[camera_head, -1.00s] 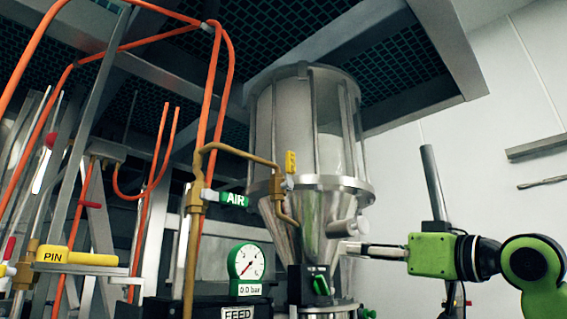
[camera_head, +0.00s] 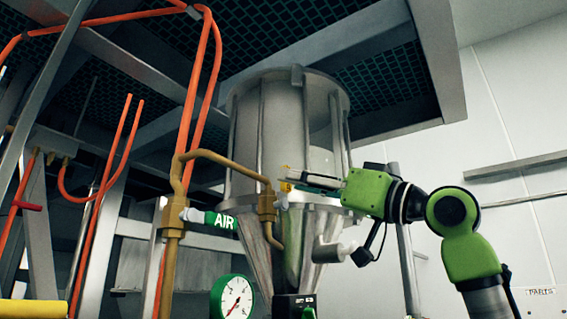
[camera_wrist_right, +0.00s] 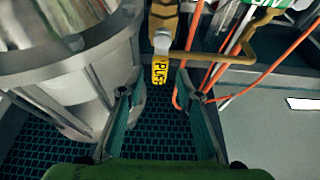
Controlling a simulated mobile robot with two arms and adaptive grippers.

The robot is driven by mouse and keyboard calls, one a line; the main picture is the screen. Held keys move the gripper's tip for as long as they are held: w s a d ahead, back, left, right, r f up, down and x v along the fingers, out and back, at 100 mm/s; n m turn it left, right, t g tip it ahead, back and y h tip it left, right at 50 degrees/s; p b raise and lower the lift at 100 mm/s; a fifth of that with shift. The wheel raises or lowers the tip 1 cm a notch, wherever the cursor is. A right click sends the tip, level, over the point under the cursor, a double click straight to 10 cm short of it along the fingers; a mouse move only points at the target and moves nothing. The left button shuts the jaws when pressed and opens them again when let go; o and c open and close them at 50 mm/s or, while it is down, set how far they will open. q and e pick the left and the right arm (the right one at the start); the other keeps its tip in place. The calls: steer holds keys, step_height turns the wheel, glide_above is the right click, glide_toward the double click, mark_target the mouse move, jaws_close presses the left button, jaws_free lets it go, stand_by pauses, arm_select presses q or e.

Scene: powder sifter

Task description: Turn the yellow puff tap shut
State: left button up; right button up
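The yellow puff tap (camera_head: 286,187) sits by the brass valve body (camera_head: 267,205) at the side of the steel hopper. It is partly hidden by my right gripper in the head view. In the right wrist view its lettered yellow handle (camera_wrist_right: 160,71) shows in full. My right gripper (camera_head: 287,180) reaches in from the right, with its fingertips at the tap. In the wrist view its fingers (camera_wrist_right: 153,84) are open, one on each side of the handle, with gaps between. I cannot tell how deep the handle lies between them. My left gripper is not in view.
The steel hopper (camera_head: 262,130) stands close beside the tap. Orange hoses (camera_head: 187,120) hang further left. A green-rimmed gauge (camera_head: 234,298) is below. Open room lies at the right.

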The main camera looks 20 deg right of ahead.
mark_target(285, 192)
steer(key=p+x, duration=0.1)
steer(key=x, duration=0.2)
steer(key=shift+w+a+r+p, duration=0.15)
steer(key=shift+w+r+p, duration=0.1)
steer(key=shift+r+p, duration=0.05)
steer(key=shift+w, duration=0.1)
steer(key=shift+c, duration=0.7)
steer(key=shift+a, duration=0.1)
jaws_close()
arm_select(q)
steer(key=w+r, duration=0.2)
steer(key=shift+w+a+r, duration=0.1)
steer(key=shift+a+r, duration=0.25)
